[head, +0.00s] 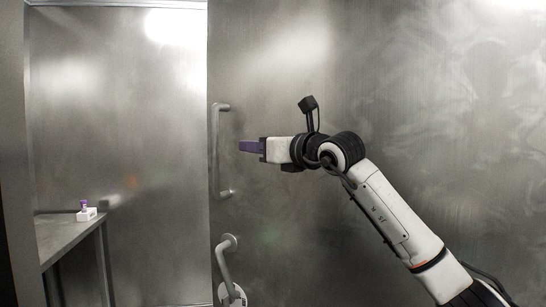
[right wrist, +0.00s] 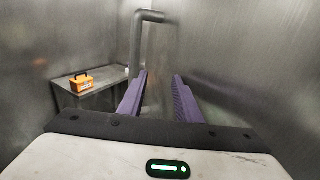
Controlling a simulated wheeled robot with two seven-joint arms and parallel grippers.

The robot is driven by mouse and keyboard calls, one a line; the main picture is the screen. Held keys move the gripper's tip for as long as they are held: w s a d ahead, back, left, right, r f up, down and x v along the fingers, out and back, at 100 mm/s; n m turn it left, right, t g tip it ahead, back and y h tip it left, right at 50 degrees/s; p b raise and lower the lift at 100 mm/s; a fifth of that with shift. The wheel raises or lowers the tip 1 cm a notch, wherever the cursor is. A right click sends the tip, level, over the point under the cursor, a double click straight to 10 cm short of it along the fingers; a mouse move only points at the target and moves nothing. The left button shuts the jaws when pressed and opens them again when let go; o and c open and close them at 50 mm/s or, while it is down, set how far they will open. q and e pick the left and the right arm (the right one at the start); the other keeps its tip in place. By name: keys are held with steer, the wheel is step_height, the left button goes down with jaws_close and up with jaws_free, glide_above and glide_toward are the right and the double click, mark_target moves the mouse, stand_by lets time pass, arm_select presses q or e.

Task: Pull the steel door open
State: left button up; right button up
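The steel door (head: 400,90) fills the right part of the head view, its vertical edge left of centre. A vertical bar handle (head: 215,150) stands out from it near that edge; it also shows in the right wrist view (right wrist: 137,45). My right gripper (head: 243,146) is just right of the handle, apart from it, its purple fingers pointing left. In the right wrist view its fingers (right wrist: 160,85) are spread with nothing between them, and the bar is ahead, toward the left finger. I cannot tell whether the door is ajar. My left gripper is not in view.
A curved lower handle (head: 225,262) sits below the bar. On the left, a metal table (head: 62,236) carries a small white and purple item (head: 87,212). The right wrist view shows a table (right wrist: 104,76) with an orange box (right wrist: 82,84). Space around the gripper is free.

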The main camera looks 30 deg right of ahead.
steer(key=s+b, duration=0.4)
steer(key=s, duration=0.3)
steer(key=shift+s+d+b, duration=0.3)
steer(key=shift+d+b, duration=0.05)
stand_by(0.4)
steer(key=shift+c, duration=0.6)
